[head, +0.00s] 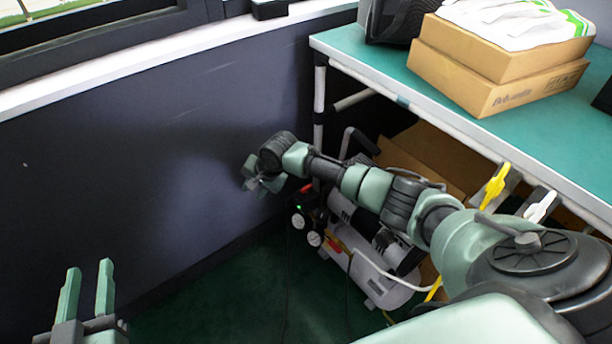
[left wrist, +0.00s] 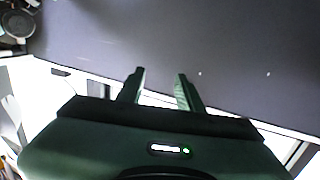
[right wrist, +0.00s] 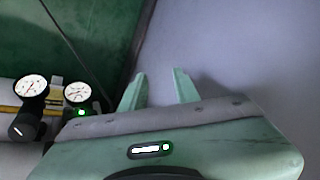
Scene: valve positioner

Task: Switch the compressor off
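The silver-grey compressor (head: 376,282) stands on the green floor beside the table, partly hidden by my right arm. In the right wrist view the gauges (right wrist: 30,87), a black knob (right wrist: 26,125) and the lit green light (right wrist: 82,112) are at the left. My right gripper (head: 260,178) is open and empty, above and left of the gauges, near the dark wall. My left gripper (head: 88,270) is open and empty at the lower left, far from the compressor.
A teal-topped table (head: 382,60) carries cardboard boxes (head: 500,78); its metal leg (head: 319,95) stands near my right forearm. Yellow (head: 495,187) and white valve handles are below its edge. The dark wall (head: 120,165) bounds the left; floor left of the compressor is clear.

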